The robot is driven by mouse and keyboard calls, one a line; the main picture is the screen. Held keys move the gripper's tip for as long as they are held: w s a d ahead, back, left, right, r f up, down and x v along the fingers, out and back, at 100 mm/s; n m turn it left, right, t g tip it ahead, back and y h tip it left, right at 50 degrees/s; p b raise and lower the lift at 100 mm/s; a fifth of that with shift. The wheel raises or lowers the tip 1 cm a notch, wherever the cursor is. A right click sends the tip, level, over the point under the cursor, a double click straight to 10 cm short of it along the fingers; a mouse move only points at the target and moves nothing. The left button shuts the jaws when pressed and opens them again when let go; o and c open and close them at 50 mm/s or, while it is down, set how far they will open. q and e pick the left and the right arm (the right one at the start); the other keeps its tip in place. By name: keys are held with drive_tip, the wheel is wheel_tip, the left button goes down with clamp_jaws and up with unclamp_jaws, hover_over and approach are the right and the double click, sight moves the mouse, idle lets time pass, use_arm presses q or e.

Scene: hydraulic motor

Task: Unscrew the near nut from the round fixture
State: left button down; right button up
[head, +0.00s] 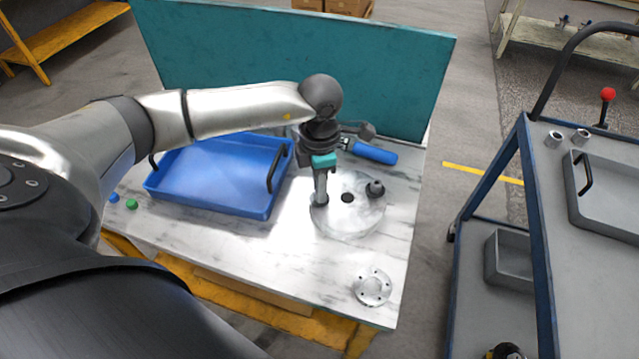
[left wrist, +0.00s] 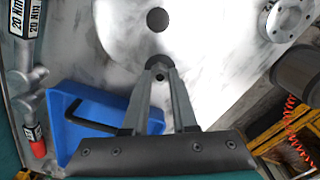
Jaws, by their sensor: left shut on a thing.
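The round fixture (head: 350,222) is a pale disc on the marbled table, with a dark hole at its middle. One dark nut (head: 375,189) stands on its right side. My left gripper (head: 320,201) points down at the fixture's left side and is shut on the near nut, which is mostly hidden by the fingers. In the left wrist view the fingertips (left wrist: 161,70) come together at a dark round spot on the fixture (left wrist: 195,60), where the nut (left wrist: 154,61) shows only in part. My right gripper is not in view.
A blue tray (head: 215,210) lies left of the fixture. A blue-handled torque wrench (head: 372,152) lies behind it. A small metal flange (head: 372,291) sits near the front right. A teal panel (head: 290,55) closes the table's back. A grey cart (head: 600,240) stands at the right.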

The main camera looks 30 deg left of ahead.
use_arm(q)
drive_tip(key=shift+s+n+p, duration=0.1)
drive_tip(key=shift+n+p, duration=0.35)
drive_tip(key=shift+n, duration=0.65)
drive_tip(key=shift+n+p, duration=0.3)
drive_tip(key=shift+n, duration=0.9)
drive_tip(key=c, duration=0.9)
unclamp_jaws()
drive_tip(key=m+b, duration=0.2)
drive_tip(key=m, duration=0.3)
drive_tip(key=shift+m, duration=0.3)
drive_tip(key=m+b, duration=0.1)
drive_tip(key=m, duration=0.2)
drive_tip(key=shift+b, duration=0.4)
drive_tip(key=shift+r+m, duration=0.1)
drive_tip(key=shift+m, duration=0.9)
